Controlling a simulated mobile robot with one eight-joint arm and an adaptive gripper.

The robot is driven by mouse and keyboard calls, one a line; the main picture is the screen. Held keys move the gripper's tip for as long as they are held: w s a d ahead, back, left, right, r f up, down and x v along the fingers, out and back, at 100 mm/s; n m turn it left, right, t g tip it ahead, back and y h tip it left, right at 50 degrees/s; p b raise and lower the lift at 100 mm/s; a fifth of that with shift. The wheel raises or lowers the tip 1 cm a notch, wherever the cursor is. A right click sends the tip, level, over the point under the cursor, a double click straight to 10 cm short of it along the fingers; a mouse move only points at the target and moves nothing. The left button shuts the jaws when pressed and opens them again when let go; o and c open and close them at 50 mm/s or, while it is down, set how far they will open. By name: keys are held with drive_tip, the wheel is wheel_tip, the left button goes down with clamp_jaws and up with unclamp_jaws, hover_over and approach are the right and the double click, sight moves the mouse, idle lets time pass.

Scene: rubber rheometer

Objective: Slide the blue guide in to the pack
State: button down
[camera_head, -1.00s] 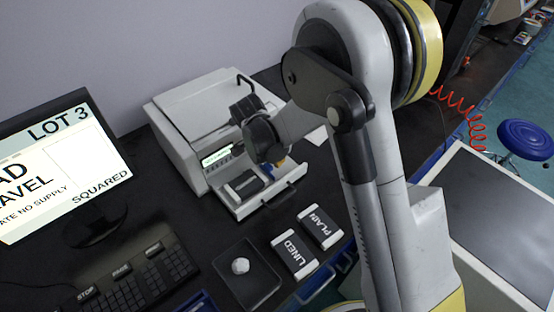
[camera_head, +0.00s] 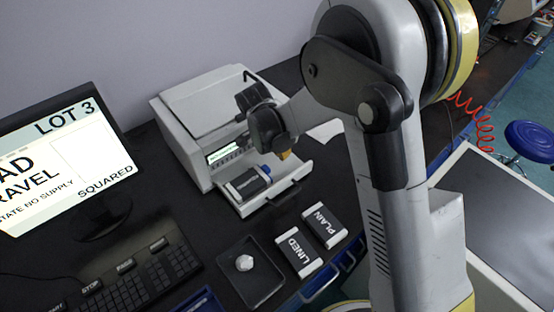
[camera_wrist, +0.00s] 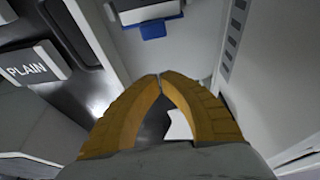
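The dark-labelled pack (camera_head: 244,184) lies in the open drawer (camera_head: 296,175) of the grey machine. The small blue guide (camera_head: 265,170) is at the pack's right end in the head view. In the wrist view the blue guide (camera_wrist: 153,30) shows at the top, against the edge of the pack (camera_wrist: 145,12); I cannot tell how far in it sits. My gripper (camera_wrist: 159,76) has its orange fingers drawn together at the tips, with nothing between them. In the head view my gripper (camera_head: 284,155) is above the drawer, right of the blue guide and apart from it.
Packs marked LINED (camera_head: 298,252) and PLAIN (camera_head: 324,225) lie in front of the drawer. A black tray (camera_head: 262,290) holds a whitish lump (camera_head: 244,263). A keyboard (camera_head: 140,285) and monitor (camera_head: 70,160) stand left. The drawer's handle (camera_head: 284,194) sticks out at the front.

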sight(267, 167)
drive_tip(key=p+v, duration=0.2)
drive_tip(key=v, duration=0.5)
drive_tip(key=c, duration=1.7)
unclamp_jaws()
drive_tip(key=shift+s+r, duration=0.15)
drive_tip(key=shift+r, duration=0.1)
drive_tip(key=o, duration=0.6)
drive_tip(key=shift+f+g+y, duration=0.2)
drive_tip(key=shift+g+y, duration=0.1)
drive_tip(key=shift+g, duration=0.1)
drive_tip(key=shift+c, duration=0.2)
drive_tip(key=a+f+g+y+b, duration=0.1)
drive_tip(key=f+y+b, duration=0.1)
drive_tip(key=f, duration=0.1)
drive_tip(key=a+f+g+y+b, duration=0.1)
drive_tip(key=f+y+b, duration=0.1)
drive_tip(key=f, duration=0.1)
drive_tip(key=s+f+g+y+b, duration=0.1)
drive_tip(key=f+g+y+b, duration=0.1)
drive_tip(key=f, duration=0.1)
drive_tip(key=shift+a+f, duration=0.2)
drive_tip(key=shift+a, duration=0.2)
clamp_jaws()
